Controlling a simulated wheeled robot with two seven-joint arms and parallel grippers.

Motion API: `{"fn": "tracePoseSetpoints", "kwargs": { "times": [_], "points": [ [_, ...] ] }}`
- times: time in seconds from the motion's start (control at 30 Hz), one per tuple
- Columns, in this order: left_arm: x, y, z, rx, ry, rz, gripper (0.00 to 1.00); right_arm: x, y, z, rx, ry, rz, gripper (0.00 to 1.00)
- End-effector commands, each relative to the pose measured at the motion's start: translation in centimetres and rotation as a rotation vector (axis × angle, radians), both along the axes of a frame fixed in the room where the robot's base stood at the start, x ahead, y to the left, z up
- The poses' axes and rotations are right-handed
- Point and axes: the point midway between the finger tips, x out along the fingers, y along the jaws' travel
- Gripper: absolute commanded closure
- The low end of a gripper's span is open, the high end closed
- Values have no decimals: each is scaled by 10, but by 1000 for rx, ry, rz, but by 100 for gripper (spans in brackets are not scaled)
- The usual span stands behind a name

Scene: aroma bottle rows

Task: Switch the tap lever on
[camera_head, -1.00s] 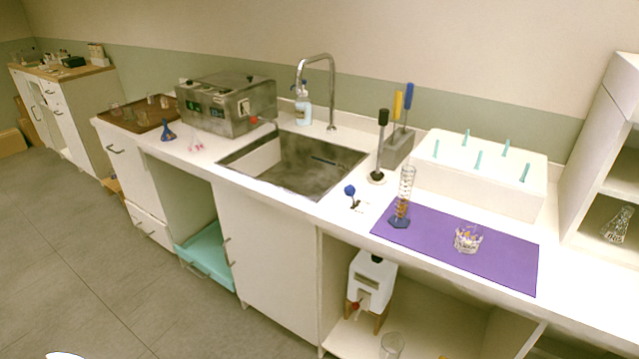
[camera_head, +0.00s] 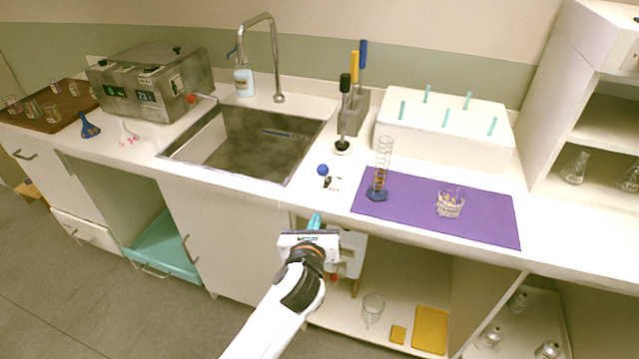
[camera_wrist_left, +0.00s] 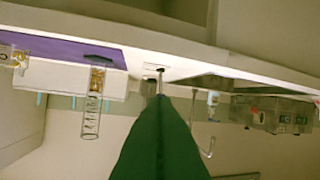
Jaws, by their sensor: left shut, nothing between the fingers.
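A white dispenser (camera_head: 355,250) stands on the cupboard shelf under the counter, mostly hidden behind my left gripper. A small red part (camera_head: 333,277), likely its tap, shows below the gripper. In the left wrist view the shut fingers (camera_wrist_left: 160,95) fill the lower middle, with the counter appearing upside down. My right gripper is not seen.
A purple mat (camera_head: 420,212) holds a measuring cylinder (camera_head: 382,165) and a glass beaker (camera_head: 450,203). A glass (camera_head: 372,308) stands on the lower shelf.

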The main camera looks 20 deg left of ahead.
Motion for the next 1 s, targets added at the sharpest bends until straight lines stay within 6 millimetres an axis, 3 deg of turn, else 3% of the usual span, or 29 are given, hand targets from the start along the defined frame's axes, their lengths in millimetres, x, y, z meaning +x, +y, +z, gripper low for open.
{"fn": "tracePoseSetpoints", "kwargs": {
  "times": [0.23,0.6,0.8,1.0],
  "points": [
    [22,3,-6,-2,1,1,100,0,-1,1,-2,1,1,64],
    [96,15,-27,-5,1,1,100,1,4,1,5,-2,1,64],
    [120,22,-12,-4,0,1,100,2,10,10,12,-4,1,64],
    [129,24,-8,-2,1,-1,100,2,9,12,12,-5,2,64]
  ]
}}
